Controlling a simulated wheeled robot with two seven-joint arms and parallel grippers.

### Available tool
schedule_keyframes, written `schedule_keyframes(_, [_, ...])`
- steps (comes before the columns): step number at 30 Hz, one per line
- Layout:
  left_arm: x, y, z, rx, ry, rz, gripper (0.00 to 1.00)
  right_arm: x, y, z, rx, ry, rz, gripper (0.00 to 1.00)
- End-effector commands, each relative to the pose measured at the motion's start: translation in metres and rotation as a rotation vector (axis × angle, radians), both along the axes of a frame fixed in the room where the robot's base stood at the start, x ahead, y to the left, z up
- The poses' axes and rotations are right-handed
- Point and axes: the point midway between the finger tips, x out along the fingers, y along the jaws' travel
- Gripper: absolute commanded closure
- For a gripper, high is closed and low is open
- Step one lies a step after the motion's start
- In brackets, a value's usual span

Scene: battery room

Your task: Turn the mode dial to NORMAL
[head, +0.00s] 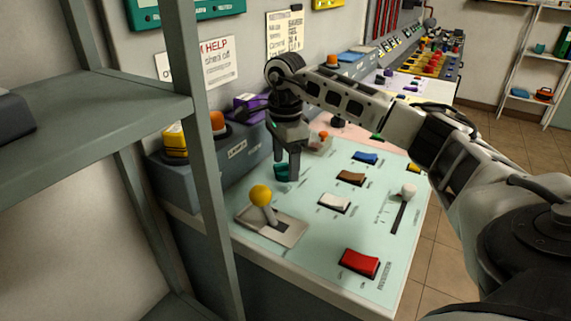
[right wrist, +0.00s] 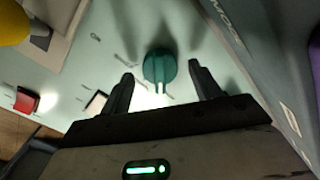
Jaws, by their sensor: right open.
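The mode dial is a round teal knob (head: 282,173) on the pale green panel top (head: 313,235), and it also shows in the right wrist view (right wrist: 159,66). In that view its white pointer mark faces down the picture, toward my gripper's body. My right gripper (head: 288,164) points down over the dial, with its fingers hiding part of it in the head view. The right wrist view shows the gripper (right wrist: 164,86) open, one finger at each side of the dial with gaps visible. Lettering around the dial is too small to read. My left gripper is not in view.
A yellow-ball joystick (head: 261,196) stands in front of the dial. White (head: 334,203), brown (head: 351,178), blue (head: 365,158) and red (head: 359,263) rocker switches and a white-knobbed slider (head: 408,190) lie to the right. A grey shelf post (head: 205,150) stands at left.

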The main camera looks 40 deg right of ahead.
Motion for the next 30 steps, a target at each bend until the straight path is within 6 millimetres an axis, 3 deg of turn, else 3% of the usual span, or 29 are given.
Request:
schedule_keyframes(4, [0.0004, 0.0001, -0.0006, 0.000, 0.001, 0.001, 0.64, -0.0002, -0.0003, -0.0100, 0.000, 0.000, 0.000, 0.37])
schedule_keyframes(13, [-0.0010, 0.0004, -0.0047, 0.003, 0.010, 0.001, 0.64, -0.0002, -0.0004, -0.0118, 0.000, 0.000, -0.001, 0.37])
schedule_keyframes(18, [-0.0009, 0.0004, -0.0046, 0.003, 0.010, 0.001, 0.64, -0.0002, -0.0003, -0.0116, 0.000, 0.000, -0.001, 0.82])
schedule_keyframes(30, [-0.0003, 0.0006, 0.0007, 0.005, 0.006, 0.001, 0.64, -0.0004, -0.0002, -0.0103, 0.000, 0.001, -0.059, 0.82])
